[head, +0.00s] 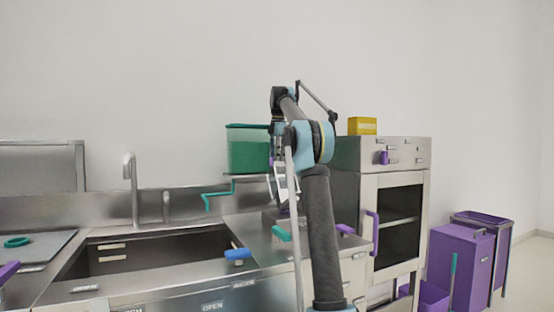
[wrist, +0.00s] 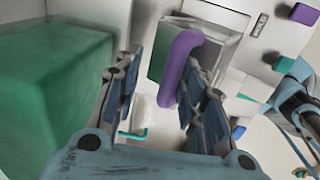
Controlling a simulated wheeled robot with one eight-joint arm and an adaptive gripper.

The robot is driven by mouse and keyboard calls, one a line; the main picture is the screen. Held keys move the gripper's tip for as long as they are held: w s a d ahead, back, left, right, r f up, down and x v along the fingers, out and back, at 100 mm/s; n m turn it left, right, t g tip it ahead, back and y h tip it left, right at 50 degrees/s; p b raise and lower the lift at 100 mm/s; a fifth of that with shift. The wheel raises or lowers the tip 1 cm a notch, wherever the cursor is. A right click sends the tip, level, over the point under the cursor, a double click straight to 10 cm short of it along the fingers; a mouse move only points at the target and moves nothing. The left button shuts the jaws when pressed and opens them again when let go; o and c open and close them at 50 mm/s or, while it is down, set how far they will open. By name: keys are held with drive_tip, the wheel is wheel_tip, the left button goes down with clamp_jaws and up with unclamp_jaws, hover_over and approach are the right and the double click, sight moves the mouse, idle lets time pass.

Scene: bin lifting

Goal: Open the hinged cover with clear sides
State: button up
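The cover (wrist: 215,42) with clear sides is ahead of my gripper in the wrist view. It has a thick curved purple handle (wrist: 180,62). My gripper (wrist: 165,75) is open, with one finger on each side of the handle's line. I see a gap on the left; the right finger appears close to the handle, and I cannot tell whether it touches. In the head view my arm hides most of the cover and of my gripper (head: 284,186). Whether the cover is fully closed I cannot tell.
A green bin (head: 247,152) stands on a shelf left of my arm, and fills the left of the wrist view (wrist: 50,95). A sink (head: 150,252), teal faucet lever (head: 218,192) and steel oven cabinet (head: 395,160) with a yellow box (head: 362,126) stand nearby. Purple bins (head: 462,262) are at the right.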

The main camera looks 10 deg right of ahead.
drive_tip(key=shift+r, duration=0.1)
drive_tip(key=shift+d+r, duration=0.1)
drive_tip(key=shift+r, duration=3.5)
drive_tip(key=shift+s, duration=0.1)
